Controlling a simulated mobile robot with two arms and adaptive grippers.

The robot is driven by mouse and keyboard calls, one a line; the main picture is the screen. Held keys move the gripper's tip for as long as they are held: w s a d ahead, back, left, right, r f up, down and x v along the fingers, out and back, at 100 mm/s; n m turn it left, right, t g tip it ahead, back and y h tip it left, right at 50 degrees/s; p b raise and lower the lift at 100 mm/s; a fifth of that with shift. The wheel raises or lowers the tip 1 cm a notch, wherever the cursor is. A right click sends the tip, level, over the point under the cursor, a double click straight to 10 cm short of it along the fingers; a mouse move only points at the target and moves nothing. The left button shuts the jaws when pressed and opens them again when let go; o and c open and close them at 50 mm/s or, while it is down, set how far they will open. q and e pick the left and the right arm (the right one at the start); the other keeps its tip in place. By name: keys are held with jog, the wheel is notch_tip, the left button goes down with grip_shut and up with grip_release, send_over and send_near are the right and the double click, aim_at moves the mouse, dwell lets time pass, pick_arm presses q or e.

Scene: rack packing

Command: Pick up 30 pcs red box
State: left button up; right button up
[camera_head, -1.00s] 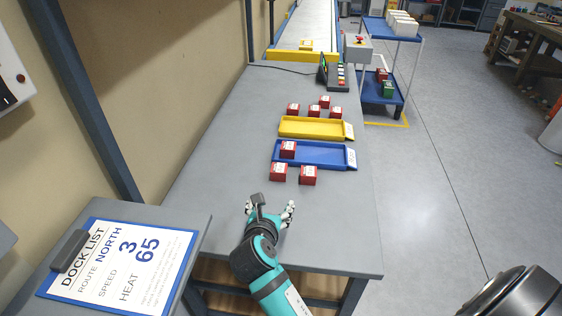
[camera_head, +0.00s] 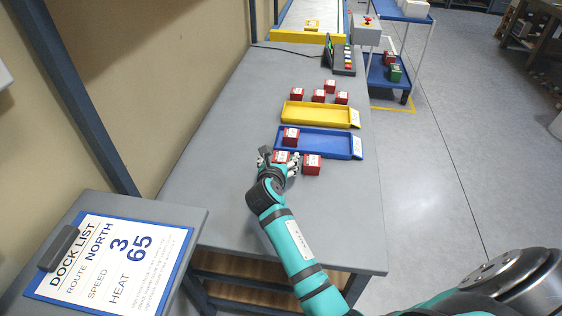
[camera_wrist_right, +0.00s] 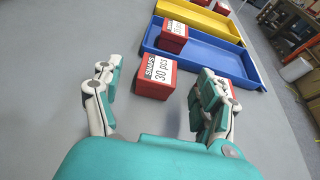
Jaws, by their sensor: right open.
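A red box labelled "SNAPS 30 pcs" (camera_wrist_right: 155,77) stands on the table just ahead of my right gripper, between the lines of its two fingers in the right wrist view. In the head view this red box (camera_head: 281,157) is partly hidden by my right gripper (camera_head: 279,163). My right gripper also shows in the right wrist view (camera_wrist_right: 160,100), open and empty, with fingers spread. A second red box (camera_head: 312,164) stands just to the right, mostly hidden behind the right finger in the wrist view. My left gripper is not in view.
A blue tray (camera_head: 335,145) behind the boxes holds one red box (camera_head: 291,136). A yellow tray (camera_head: 318,115) lies beyond it, with several red boxes (camera_head: 318,96) behind. The table (camera_head: 215,150) is clear on the left. A dock list clipboard (camera_head: 110,260) lies at front left.

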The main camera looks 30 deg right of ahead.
aim_at(281, 154)
jog(key=x, duration=0.5)
jog(key=shift+w+d+f, duration=0.1)
jog(key=shift+w+f, duration=0.05)
jog(key=c, duration=1.3)
